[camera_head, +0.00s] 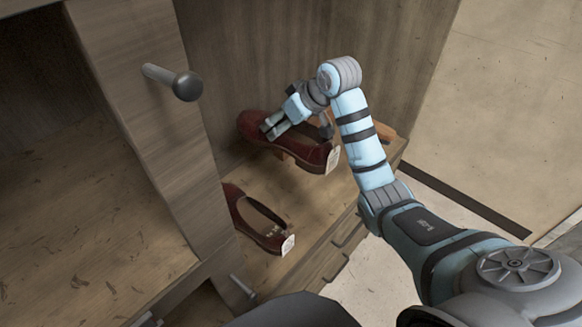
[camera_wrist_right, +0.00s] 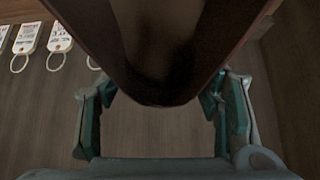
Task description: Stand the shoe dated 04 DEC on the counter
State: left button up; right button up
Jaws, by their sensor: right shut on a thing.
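A dark red shoe (camera_head: 302,154) with a white tag (camera_head: 333,159) at its heel is in my right gripper (camera_head: 272,128), which is shut on its front part. The shoe seems to be just above the wooden shelf. In the right wrist view the shoe (camera_wrist_right: 165,85) fills the space between the fingers (camera_wrist_right: 165,100). A second dark red shoe (camera_head: 262,238) lies nearer, partly hidden by a wooden panel, with a white tag (camera_head: 288,244) at its heel. The dates on the tags are too small to read. My left gripper is out of view.
An orange-brown object (camera_head: 385,132) shows behind my right arm. A wooden panel with a dark knob (camera_head: 187,86) stands at left. Drawers with handles (camera_head: 335,268) are below the shelf.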

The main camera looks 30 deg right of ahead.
aim_at(286, 143)
jog(key=f, duration=0.1)
jog(key=s+f, duration=0.1)
jog(key=f, duration=0.1)
jog(key=f+b, duration=0.1)
jog(key=f, duration=0.1)
jog(key=shift+s+a+f, duration=0.15)
jog(key=shift+s+f, duration=0.1)
jog(key=shift+s, duration=0.05)
jog(key=f+b, duration=0.1)
jog(key=f, duration=0.7)
jog(key=w+f+b, duration=0.1)
jog(key=f, duration=0.3)
jog(key=shift+a+f+b, duration=0.1)
jog(key=shift+f+b, duration=0.05)
jog(key=shift+b, duration=0.2)
jog(key=shift+f, duration=0.35)
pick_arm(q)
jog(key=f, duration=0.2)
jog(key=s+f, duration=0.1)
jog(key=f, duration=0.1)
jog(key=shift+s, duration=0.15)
pick_arm(e)
jog(key=shift+w, duration=0.1)
jog(key=o, duration=1.5)
jog(key=shift+f, duration=0.1)
jog(key=shift+o, duration=0.3)
